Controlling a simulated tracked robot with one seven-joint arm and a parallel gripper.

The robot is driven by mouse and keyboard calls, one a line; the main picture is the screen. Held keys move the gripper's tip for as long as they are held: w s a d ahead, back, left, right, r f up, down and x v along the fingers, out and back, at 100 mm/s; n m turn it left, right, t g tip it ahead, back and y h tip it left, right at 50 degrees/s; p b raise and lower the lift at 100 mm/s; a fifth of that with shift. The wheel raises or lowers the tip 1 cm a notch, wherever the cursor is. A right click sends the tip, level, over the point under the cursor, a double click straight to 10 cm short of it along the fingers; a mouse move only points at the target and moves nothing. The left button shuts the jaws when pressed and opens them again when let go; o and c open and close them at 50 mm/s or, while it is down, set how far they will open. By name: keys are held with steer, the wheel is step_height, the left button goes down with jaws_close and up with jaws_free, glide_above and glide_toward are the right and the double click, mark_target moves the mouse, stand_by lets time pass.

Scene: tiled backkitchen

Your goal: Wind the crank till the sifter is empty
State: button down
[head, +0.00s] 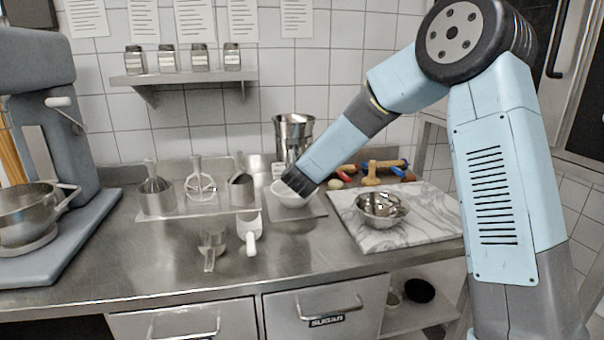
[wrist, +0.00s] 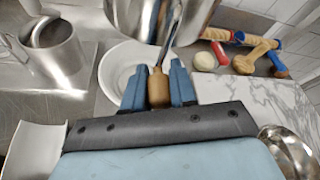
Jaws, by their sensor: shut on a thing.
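The sifter (head: 293,133) is a shiny metal cylinder at the back of the steel counter, and its lower part shows at the top of the wrist view (wrist: 150,18). Its crank is a metal rod ending in a wooden knob (wrist: 158,90). My gripper (wrist: 158,82) is shut on this knob, with one blue finger on each side. In the head view my gripper (head: 296,182) is in front of the sifter and hides the crank. A white bowl (wrist: 116,66) sits below the sifter, partly behind my gripper. The inside of the sifter is hidden in both views.
A marble board (head: 430,212) with a metal bowl (head: 381,209) lies to the right, with a rolling pin and wooden tools behind it. The front counter is mostly clear.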

steer(key=shift+s+f, duration=0.15)
steer(key=shift+f, duration=0.25)
steer(key=c, duration=1.1)
jaws_free()
steer(key=shift+o, duration=0.7)
steer(key=shift+r, duration=0.2)
steer(key=shift+r, duration=0.1)
steer(key=v, duration=1.3)
steer(key=shift+s, duration=0.2)
